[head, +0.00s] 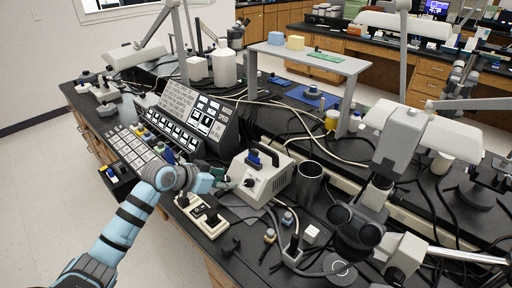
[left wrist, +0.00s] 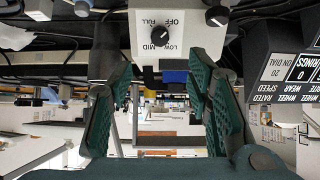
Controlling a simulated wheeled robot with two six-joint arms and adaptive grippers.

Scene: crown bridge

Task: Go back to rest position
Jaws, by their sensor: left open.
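My left gripper (head: 220,181) reaches over the bench from the left of the head view, with its fingers beside the white control box (head: 262,178). In the left wrist view, the green fingers of my left gripper (left wrist: 161,85) are spread apart with nothing between them. The control box (left wrist: 190,18) shows upside down beyond the fingertips, with its black dial marked OFF, LOW, MID and FULL. In the head view a blue piece (head: 254,161) is on the box. My right gripper is not in view.
A power strip (head: 203,211) lies just below my left gripper. A slanted label panel (head: 208,116) and small-part bins (head: 140,145) stand behind it. A dark metal cup (head: 309,184) and a microscope (head: 372,200) stand to the right. Cables cover much of the black bench. The floor (head: 40,190) at left is clear.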

